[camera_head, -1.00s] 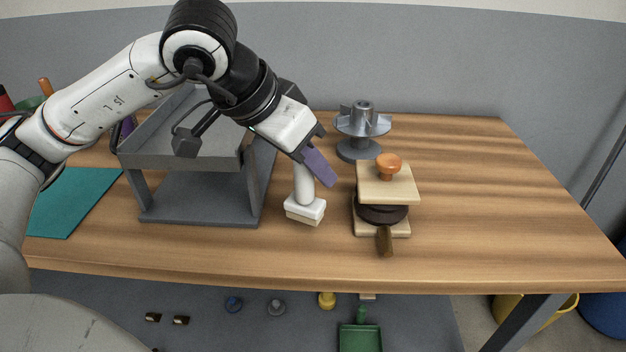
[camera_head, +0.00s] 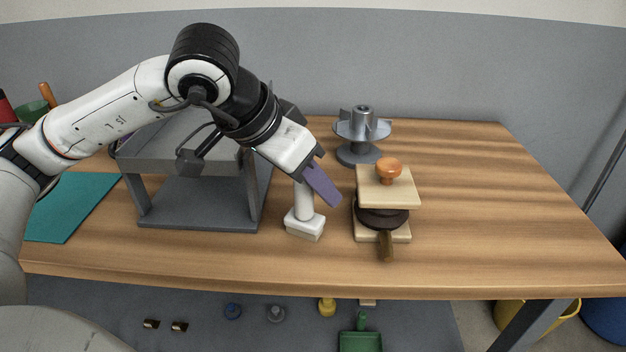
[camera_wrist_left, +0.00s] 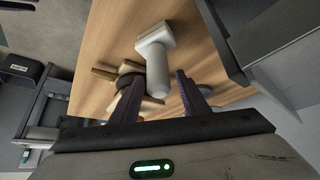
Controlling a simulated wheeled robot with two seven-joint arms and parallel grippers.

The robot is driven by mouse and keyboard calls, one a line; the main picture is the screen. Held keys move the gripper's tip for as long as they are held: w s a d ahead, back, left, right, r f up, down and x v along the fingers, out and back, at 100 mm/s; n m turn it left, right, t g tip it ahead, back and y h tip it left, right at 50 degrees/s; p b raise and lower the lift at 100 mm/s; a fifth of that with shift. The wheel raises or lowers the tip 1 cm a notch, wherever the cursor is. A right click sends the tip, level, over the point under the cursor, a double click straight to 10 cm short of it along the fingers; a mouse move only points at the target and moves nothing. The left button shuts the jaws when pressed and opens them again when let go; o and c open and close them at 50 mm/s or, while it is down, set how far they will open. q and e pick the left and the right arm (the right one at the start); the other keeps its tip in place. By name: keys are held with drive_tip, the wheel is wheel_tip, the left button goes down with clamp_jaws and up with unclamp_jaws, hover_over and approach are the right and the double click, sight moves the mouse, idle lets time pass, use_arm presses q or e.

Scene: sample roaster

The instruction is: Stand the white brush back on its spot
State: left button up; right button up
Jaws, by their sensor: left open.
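The white brush (camera_head: 304,212) stands upright on the wooden table, its rectangular head down and its handle up, between the grey stand and the wooden press. My left gripper (camera_head: 322,186) is at the top of the handle, and its near purple finger hides part of it. In the left wrist view the brush (camera_wrist_left: 157,62) lies ahead of the open fingers of my left gripper (camera_wrist_left: 157,98), with the handle end near the gap between them. I cannot tell whether a finger touches it. My right gripper is not in view.
A grey stand (camera_head: 196,213) is left of the brush. A press with wooden plates (camera_head: 389,190) and an orange knob is close on the right. A grey finned metal piece (camera_head: 361,134) stands behind. A teal mat (camera_head: 66,207) lies far left. The table's right side is clear.

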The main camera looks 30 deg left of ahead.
use_arm(q)
drive_tip(key=p+v, duration=0.1)
drive_tip(key=v, duration=1.1)
drive_tip(key=shift+p, duration=0.35)
